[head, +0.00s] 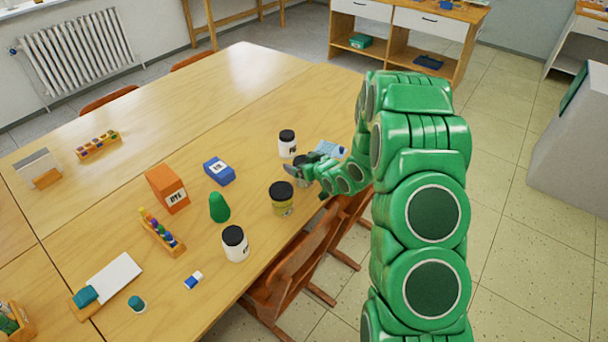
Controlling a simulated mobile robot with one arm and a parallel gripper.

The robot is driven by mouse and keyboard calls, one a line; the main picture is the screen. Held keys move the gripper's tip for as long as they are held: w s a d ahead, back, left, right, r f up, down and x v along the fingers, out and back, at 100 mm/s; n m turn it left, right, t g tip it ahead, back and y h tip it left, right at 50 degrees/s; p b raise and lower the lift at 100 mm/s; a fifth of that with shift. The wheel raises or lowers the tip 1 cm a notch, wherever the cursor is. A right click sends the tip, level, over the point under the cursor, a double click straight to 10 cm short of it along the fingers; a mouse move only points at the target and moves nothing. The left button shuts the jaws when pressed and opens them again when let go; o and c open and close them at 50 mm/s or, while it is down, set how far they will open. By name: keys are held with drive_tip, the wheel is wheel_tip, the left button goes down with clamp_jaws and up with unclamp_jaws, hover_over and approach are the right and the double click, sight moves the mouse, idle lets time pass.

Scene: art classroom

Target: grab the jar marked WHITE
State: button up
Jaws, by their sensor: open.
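Several jars with black lids stand upright on the wooden table. A white-bodied jar (287,145) stands farthest back, just beyond my gripper. Another white-bodied jar (235,246) stands near the front edge. One more dark-lidded jar (302,160) is mostly hidden by my gripper. The label words are too small to read, so I cannot tell which jar is marked WHITE. My gripper (296,172) is open at the partly hidden jar; I cannot tell whether the jar is between the fingers.
A rack of coloured pieces (161,232) and a blue-white eraser (194,281) lie nearer. A chair (290,265) is against the table's front edge. The table's far middle is clear.

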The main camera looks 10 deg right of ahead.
drive_tip(key=shift+w, duration=0.15)
drive_tip(key=shift+f, duration=0.1)
drive_tip(key=c, duration=1.1)
drive_tip(key=shift+c, duration=0.3)
